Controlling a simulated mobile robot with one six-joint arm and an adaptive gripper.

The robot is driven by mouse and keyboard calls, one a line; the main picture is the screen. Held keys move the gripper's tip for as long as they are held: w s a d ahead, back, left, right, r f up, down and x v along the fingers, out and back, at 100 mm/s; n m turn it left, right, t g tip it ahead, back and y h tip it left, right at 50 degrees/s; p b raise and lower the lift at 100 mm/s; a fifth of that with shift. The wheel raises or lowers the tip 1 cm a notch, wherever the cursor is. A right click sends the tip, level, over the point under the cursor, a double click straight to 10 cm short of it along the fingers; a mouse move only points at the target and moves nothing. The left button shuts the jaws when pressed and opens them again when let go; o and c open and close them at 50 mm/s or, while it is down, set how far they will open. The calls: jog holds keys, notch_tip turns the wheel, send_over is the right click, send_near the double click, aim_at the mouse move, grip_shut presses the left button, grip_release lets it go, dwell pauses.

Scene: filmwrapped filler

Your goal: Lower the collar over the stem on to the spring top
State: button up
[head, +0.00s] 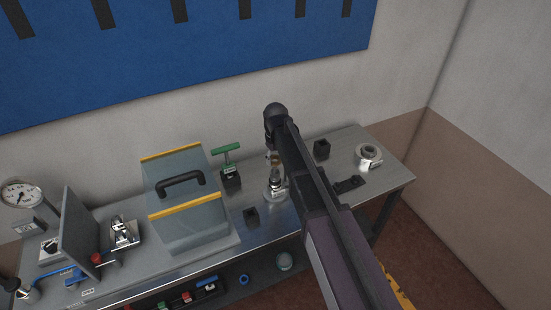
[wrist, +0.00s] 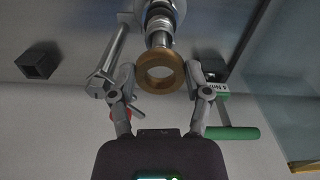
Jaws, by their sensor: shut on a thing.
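The collar, a brown brass-coloured ring (wrist: 160,87), is held between the two fingertips of my gripper (wrist: 160,70) in the wrist view. The silver stem (wrist: 158,39) shows just beyond the ring's upper edge, with a ringed metal part that looks like the spring (wrist: 160,13) behind it. The collar does not appear to be around the stem; whether they touch I cannot tell. In the head view the silver fixture (head: 274,190) stands on the bench below my gripper (head: 274,156). My arm hides much of that area, and the collar is not clear there.
A green T-handled tool (head: 227,150) stands left of the fixture, beside a clear guard (head: 178,185) with yellow edges. Dark blocks (head: 321,148) and a pale round part (head: 368,154) stand at the right on the metal bench (head: 395,176). A gauge (head: 20,195) is far left.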

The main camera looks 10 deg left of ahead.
aim_at(276, 168)
jog(key=shift+f+b, duration=0.4)
jog(key=shift+f, duration=0.2)
jog(key=shift+f+b, duration=1.7)
dwell(1.7)
jog(key=o, duration=1.3)
jog(key=shift+c, duration=0.2)
jog(key=shift+r, duration=0.15)
notch_tip(276, 168, up, 9)
jog(key=p, duration=0.9)
jog(key=s+d+f+m+b, duration=0.1)
jog(key=d+f+b, duration=0.4)
jog(key=d, duration=0.5)
jog(key=s+d+f+m+b, duration=0.1)
jog(key=d+f+m+b, duration=0.2)
jog(key=d, duration=0.7)
jog(key=s+d+f+m+b, duration=0.1)
jog(key=d+f+b, duration=0.5)
jog(key=d, duration=0.4)
jog(key=shift+s+f+m+b, duration=0.35)
jog(key=shift+f+m, duration=0.05)
jog(key=shift+f, duration=0.15)
